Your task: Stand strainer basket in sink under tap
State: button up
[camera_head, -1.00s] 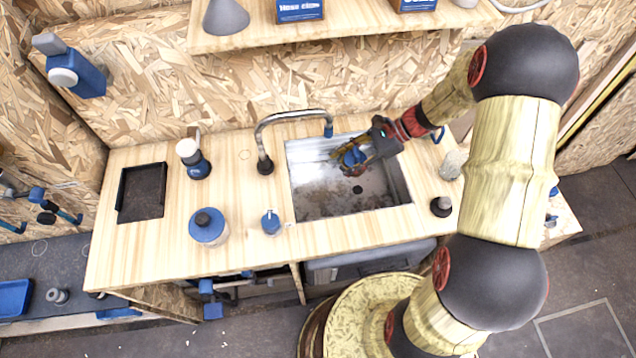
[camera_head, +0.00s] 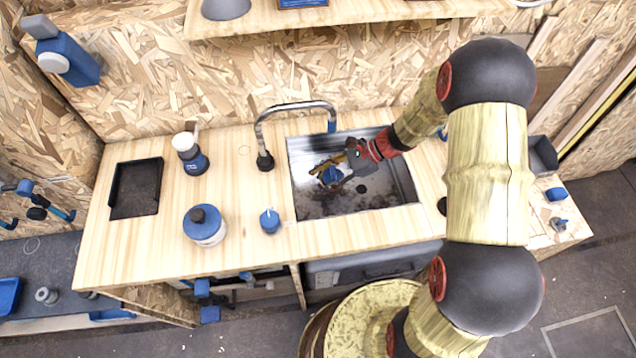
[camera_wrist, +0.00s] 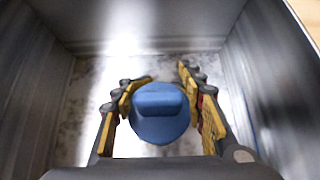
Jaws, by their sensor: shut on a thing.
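The sink (camera_head: 385,198) is a steel basin set in the wooden counter. The tap (camera_head: 292,107) arches over from the counter left of the sink, its blue-tipped spout above the basin's back left part. My gripper (camera_head: 335,170) is down inside the sink, a little below the spout in the picture. It is shut on a blue, round-topped thing, which I take for the strainer basket (camera_head: 331,177). In the wrist view the basket (camera_wrist: 159,113) sits between the two yellow-padded fingers of my gripper (camera_wrist: 160,98), above the stained basin floor. Whether it touches the floor I cannot tell.
On the counter left of the sink stand a small blue container (camera_head: 269,221), a blue-and-white jar (camera_head: 205,226), a blue-and-white bottle (camera_head: 190,154) and a black tray (camera_head: 136,188). A shelf (camera_head: 350,14) runs above. The basin's right part is clear.

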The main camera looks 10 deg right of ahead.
jog(key=shift+b+x, duration=0.5)
jog(key=shift+x, duration=0.45)
jog(key=shift+d, duration=0.2)
jog(key=shift+f, duration=0.15)
jog(key=o, duration=1.3)
jog(key=shift+o, duration=0.3)
